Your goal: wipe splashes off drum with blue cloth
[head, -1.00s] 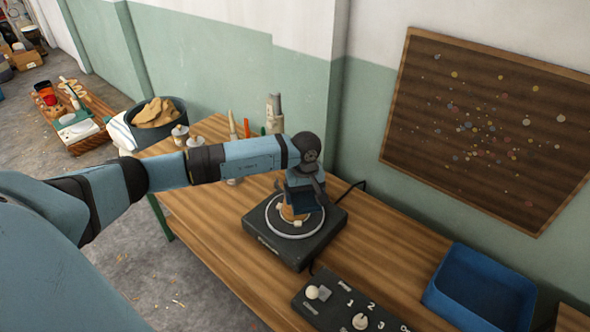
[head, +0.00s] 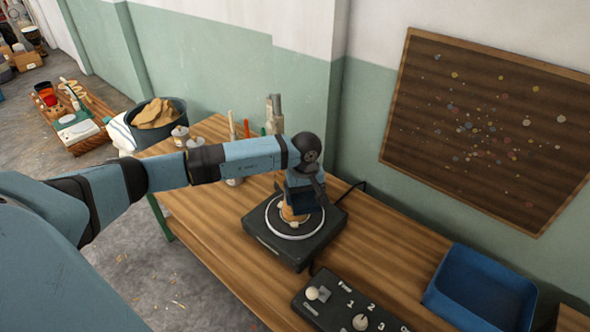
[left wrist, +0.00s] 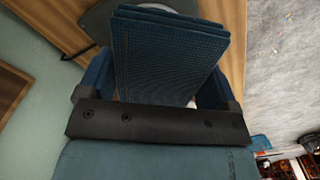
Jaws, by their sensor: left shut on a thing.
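My left gripper (head: 302,199) is over the turntable (head: 272,247) on the bench, pointing down. It is shut on the folded blue cloth, whose ribbed layers fill the space between the fingers in the left wrist view (left wrist: 168,55). A small orange-brown drum (head: 287,214) stands on the turntable inside a pale ring, mostly hidden behind the gripper and cloth. The cloth is right at the drum, but I cannot tell whether they touch. No splashes can be made out on the drum. My right gripper is not in view.
A control box (head: 345,306) with knobs and numbers lies in front of the turntable. A blue bin (head: 480,290) stands at the right. Jars (head: 180,135) and tools stand at the bench's far end. A spattered board (head: 480,125) hangs on the wall. Bare bench lies between turntable and bin.

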